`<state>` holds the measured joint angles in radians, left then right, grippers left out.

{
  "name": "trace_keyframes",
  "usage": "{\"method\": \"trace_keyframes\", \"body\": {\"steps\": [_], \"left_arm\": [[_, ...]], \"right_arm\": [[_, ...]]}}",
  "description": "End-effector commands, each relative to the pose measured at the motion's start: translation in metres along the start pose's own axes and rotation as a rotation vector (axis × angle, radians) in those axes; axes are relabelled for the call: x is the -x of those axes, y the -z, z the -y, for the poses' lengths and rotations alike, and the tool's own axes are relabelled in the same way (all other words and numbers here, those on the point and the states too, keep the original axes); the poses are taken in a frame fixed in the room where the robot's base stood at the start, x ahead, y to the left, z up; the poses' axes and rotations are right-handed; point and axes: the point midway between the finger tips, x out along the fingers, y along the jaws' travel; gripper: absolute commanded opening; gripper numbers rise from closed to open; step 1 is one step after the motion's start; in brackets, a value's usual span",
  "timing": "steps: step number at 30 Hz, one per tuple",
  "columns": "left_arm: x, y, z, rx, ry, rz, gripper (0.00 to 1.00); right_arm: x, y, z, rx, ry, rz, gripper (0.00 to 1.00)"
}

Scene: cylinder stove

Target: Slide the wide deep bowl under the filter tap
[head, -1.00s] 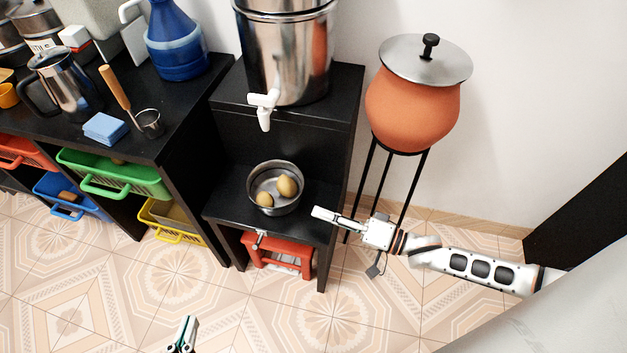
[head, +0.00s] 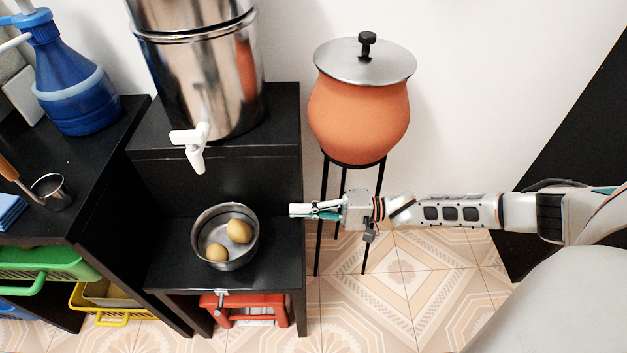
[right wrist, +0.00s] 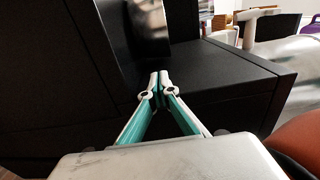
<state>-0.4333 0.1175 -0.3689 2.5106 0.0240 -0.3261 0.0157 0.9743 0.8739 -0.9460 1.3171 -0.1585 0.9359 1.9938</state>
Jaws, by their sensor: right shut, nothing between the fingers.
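The wide deep bowl (head: 205,259) is a grey metal bowl on the lower black shelf (head: 170,268). Two round yellowish potatoes (head: 238,231) lie in it. The white filter tap (head: 196,150) sticks out from the steel filter cylinder (head: 200,80) on the upper step, above and a little left of the bowl. My right gripper (head: 292,210) is at the shelf's right edge, right of the bowl and apart from it. It is shut and empty; its closed fingertips show in the right wrist view (right wrist: 160,76). My left gripper is out of view.
An orange clay pot (head: 358,118) with a metal lid stands on a thin black stand close behind my right gripper. A red stool (head: 245,308) is under the shelf. A black counter with a blue jug (head: 75,90) is at left.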

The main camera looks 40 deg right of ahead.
Motion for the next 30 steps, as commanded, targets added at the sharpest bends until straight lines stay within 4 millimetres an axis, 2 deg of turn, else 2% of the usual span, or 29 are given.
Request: {"method": "trace_keyframes", "body": {"steps": [1,6,12,27,30], "left_arm": [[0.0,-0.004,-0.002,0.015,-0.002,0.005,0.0],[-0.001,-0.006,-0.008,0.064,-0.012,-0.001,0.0],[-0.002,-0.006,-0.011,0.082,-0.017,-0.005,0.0],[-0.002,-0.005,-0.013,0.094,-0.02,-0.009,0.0],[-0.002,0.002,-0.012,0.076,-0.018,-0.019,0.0]], "right_arm": [[-0.011,-0.002,-0.003,-0.003,0.002,0.001,0.0],[-0.041,-0.004,-0.003,-0.004,-0.001,0.002,0.0],[-0.058,-0.023,-0.002,-0.003,0.0,0.001,0.0],[-0.065,-0.029,-0.001,0.0,-0.001,-0.001,0.0],[-0.069,-0.031,0.003,0.002,0.002,0.0,0.0]]}}
